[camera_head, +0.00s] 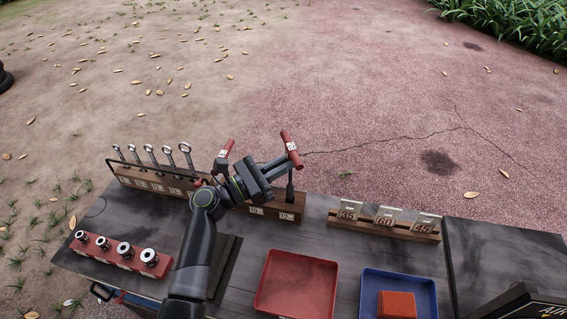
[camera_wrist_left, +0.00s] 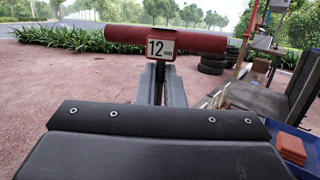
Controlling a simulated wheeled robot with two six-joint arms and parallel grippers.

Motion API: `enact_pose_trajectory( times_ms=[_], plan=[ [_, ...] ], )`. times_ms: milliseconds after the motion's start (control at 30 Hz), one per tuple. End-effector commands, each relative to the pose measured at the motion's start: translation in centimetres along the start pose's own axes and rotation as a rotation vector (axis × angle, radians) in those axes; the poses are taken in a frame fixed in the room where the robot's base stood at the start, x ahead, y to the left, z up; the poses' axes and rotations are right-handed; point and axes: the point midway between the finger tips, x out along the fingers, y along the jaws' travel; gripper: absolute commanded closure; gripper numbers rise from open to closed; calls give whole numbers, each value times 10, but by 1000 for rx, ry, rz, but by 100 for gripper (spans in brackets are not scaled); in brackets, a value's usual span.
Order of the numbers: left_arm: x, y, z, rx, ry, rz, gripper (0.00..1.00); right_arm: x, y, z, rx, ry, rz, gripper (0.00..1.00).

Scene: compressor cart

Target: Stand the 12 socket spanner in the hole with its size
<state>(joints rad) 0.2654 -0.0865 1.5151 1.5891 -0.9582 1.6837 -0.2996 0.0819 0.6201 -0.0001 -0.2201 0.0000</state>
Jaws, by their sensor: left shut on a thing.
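The 12 socket spanner has a red T-handle (camera_head: 291,150) and a dark shaft. Its "12 mm" label shows in the left wrist view (camera_wrist_left: 161,47). My left gripper (camera_head: 280,163) is shut on it just below the handle; the fingers also show in the left wrist view (camera_wrist_left: 160,82). The spanner is near upright, its lower end at the top of the wooden block (camera_head: 270,211), by the 12 label. I cannot tell how deep it sits. Another red-handled spanner (camera_head: 226,149) stands behind my wrist, its lower part hidden. My right gripper is not in view.
A wooden rack with several ring spanners (camera_head: 150,182) stands at the left. A red socket holder (camera_head: 118,252) is at front left. A red tray (camera_head: 297,283) and a blue tray (camera_head: 371,290) lie in front. A rack of numbered plates (camera_head: 383,227) stands at the right.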

Motion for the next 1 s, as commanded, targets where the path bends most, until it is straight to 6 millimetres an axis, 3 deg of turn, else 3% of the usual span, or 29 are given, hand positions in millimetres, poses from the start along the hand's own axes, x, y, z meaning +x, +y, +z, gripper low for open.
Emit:
enact_pose_trajectory(
  times_ms=[1000],
  plan=[
    [0,0,1,1,-1,0,100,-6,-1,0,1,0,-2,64]
  ],
)
